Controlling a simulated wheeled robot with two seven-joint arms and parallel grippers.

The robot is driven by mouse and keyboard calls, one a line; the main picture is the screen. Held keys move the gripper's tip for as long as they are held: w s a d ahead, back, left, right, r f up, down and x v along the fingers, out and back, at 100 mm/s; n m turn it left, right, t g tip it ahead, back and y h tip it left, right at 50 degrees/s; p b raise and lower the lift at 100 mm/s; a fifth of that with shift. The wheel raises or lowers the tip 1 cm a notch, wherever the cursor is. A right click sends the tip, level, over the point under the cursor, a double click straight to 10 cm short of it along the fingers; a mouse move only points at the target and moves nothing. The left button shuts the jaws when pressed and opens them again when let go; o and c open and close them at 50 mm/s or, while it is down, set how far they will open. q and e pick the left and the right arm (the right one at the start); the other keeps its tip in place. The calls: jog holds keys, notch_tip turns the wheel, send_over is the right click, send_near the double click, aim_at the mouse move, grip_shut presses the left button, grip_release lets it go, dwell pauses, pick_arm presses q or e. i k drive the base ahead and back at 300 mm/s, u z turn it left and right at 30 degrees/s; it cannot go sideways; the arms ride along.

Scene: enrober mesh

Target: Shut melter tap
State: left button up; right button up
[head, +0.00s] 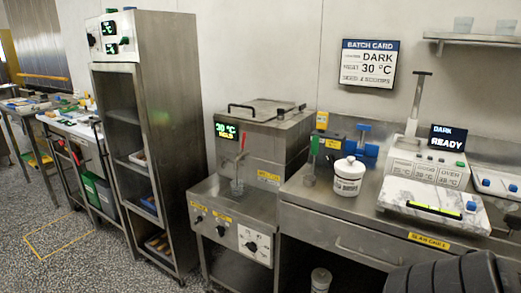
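The melter (275,137) is a steel box with a lidded top, standing on a steel bench at the picture's middle. Its green display (227,130) reads 30 °C and HOLD. A thin red upright handle (243,139) shows at its front, apparently the tap lever; whether the tap is open or shut is too small to tell. A clear cup (237,187) stands below it on the bench. Neither of my grippers is in view.
A control panel with black knobs (252,246) is on the bench front. A white tub (348,176) and a green-handled tool (312,160) stand to the right. A marble-topped station (405,190) is farther right. A tall steel rack (150,130) stands left. Floor (80,255) is clear at front left.

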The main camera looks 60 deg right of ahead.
aim_at(244, 135)
jog(key=z, duration=0.7)
jog(key=i, duration=0.85)
jog(key=z, duration=1.1)
jog(key=i, duration=0.3)
jog(key=z, duration=0.2)
